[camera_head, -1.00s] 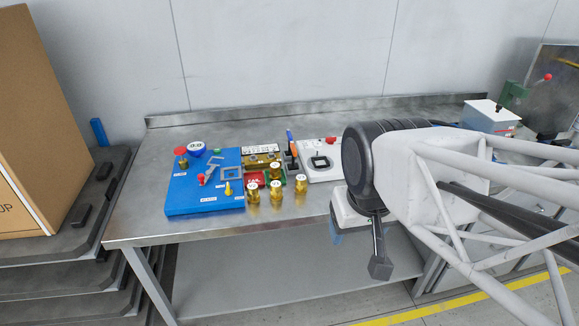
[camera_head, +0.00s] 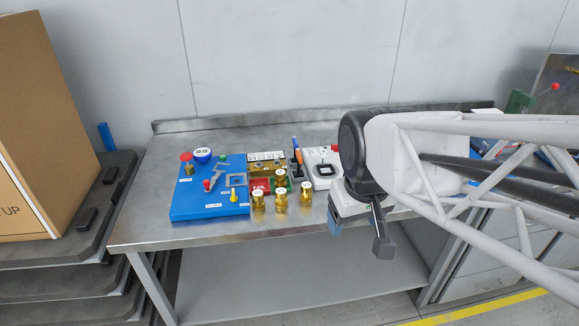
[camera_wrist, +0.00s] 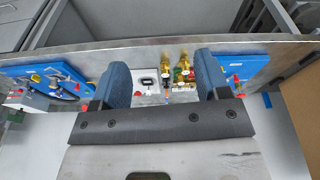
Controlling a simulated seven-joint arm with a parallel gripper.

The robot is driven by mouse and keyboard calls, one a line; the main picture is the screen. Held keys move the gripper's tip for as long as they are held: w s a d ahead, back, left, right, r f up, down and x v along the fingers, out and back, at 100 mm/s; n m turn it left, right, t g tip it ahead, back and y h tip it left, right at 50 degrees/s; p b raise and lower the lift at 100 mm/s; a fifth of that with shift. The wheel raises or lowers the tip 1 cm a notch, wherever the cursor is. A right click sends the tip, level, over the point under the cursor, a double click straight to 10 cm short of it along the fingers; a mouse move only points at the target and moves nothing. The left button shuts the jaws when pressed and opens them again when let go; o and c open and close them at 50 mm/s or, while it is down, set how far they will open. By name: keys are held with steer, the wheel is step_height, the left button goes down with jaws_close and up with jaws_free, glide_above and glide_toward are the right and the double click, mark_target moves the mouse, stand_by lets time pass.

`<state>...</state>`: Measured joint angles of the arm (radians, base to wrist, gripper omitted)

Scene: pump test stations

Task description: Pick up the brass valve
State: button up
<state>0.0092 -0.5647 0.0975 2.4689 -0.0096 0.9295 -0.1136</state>
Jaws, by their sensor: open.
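In the head view the front-left one (camera_head: 257,202), the front-middle one (camera_head: 280,201) and the right one (camera_head: 306,195) stand upright, with another brass valve (camera_head: 281,178) behind. In the wrist view, brass pieces (camera_wrist: 166,61) show between and beyond the fingers, too small to separate clearly. My gripper (camera_wrist: 162,80) has its two blue fingers wide apart with nothing between them. In the head view my gripper (camera_head: 336,220) hangs to the right of the valves, partly hidden by the wrist.
A blue board (camera_head: 207,205) with small parts lies left of the valves. A white fixture (camera_head: 322,158) stands to the right, near my arm. The metal bench (camera_head: 150,220) is bare at left. A cardboard box (camera_head: 40,130) stands further left.

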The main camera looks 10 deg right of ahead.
steer(key=w+n, duration=0.3)
steer(key=w, duration=0.7)
steer(key=n+g, duration=0.2)
steer(key=n, duration=0.9)
glide_above(308, 185)
steer(key=f, duration=1.7)
steer(key=shift+s+f, duration=0.15)
steer(key=shift+s, duration=0.15)
steer(key=shift+w+f, duration=0.45)
steer(key=shift+f, duration=0.1)
steer(key=shift+f, duration=1.2)
steer(key=shift+f, duration=0.1)
